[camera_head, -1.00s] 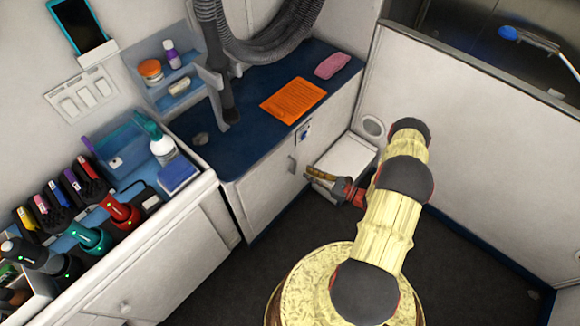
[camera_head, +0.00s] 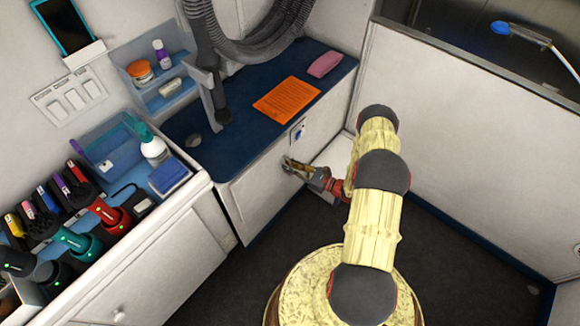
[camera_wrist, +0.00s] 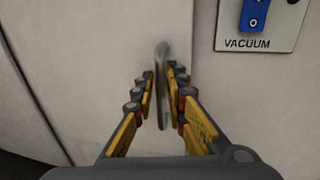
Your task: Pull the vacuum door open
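The vacuum door (camera_head: 262,190) is the pale front panel of the cabinet under the blue counter, and looks closed. In the wrist view the door (camera_wrist: 100,50) fills most of the picture, with its upright metal handle (camera_wrist: 161,85) in the middle. My gripper (camera_wrist: 162,88) has one finger on each side of the handle. The fingers are open, with narrow gaps seeming to show beside the handle. A plate marked VACUUM (camera_wrist: 258,25) with a blue switch sits at upper right. In the head view my gripper (camera_head: 288,164) is at the door front and hides the handle.
The blue counter (camera_head: 235,140) above holds an orange sheet (camera_head: 287,100) and a pink item (camera_head: 325,64). A grey hose (camera_head: 245,45) hangs above it. A white box (camera_head: 335,155) stands behind my gripper, by the white partition (camera_head: 460,140). Dark floor (camera_head: 290,230) before the door is clear.

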